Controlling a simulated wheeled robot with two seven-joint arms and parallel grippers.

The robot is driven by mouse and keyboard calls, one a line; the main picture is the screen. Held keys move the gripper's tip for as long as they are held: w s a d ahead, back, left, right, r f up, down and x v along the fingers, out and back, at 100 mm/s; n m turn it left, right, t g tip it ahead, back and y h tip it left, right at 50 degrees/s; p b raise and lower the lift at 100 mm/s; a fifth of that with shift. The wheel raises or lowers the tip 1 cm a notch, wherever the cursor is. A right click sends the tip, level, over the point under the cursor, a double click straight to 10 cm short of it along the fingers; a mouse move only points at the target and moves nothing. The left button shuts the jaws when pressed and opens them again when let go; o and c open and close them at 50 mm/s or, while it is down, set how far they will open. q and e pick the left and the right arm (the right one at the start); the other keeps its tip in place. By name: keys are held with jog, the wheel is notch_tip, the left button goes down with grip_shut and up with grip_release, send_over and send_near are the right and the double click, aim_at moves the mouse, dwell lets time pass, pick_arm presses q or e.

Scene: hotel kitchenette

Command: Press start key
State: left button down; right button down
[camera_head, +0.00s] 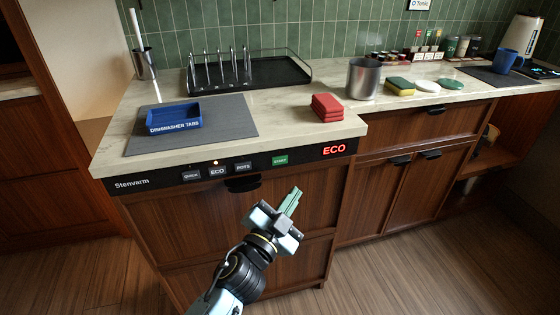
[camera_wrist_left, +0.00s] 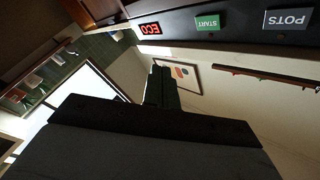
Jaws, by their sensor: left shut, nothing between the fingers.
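The green START key (camera_head: 280,160) is on the dark control strip along the counter's front edge, between the POTS key (camera_head: 243,167) and the red ECO display (camera_head: 334,149). My left gripper (camera_head: 294,194) is shut and empty, in front of the dishwasher front and below the START key in the head view, apart from it. In the left wrist view the START key (camera_wrist_left: 208,23) shows at the top, with the gripper fingers (camera_wrist_left: 161,84) below and left of it. My right gripper is not in view.
A dark handle (camera_head: 243,184) sits under the strip. QUICK (camera_head: 191,175) and ECO (camera_head: 217,171) keys are further left. The space before the strip is free.

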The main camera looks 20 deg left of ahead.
pick_arm(q)
send_near(287, 159)
jog(key=w+d, duration=0.3)
jog(key=shift+w+a+r, duration=0.45)
jog(key=shift+w+a, duration=0.15)
jog(key=shift+w, duration=0.2)
dwell(1.3)
jog(key=shift+w+a, duration=0.25)
jog(key=shift+w, duration=0.1)
jog(key=shift+w+a, duration=0.2)
jog(key=shift+w, duration=0.05)
dwell(0.8)
jog(key=shift+s, duration=0.1)
jog(key=shift+s+d, duration=0.45)
jog(key=shift+s, duration=0.1)
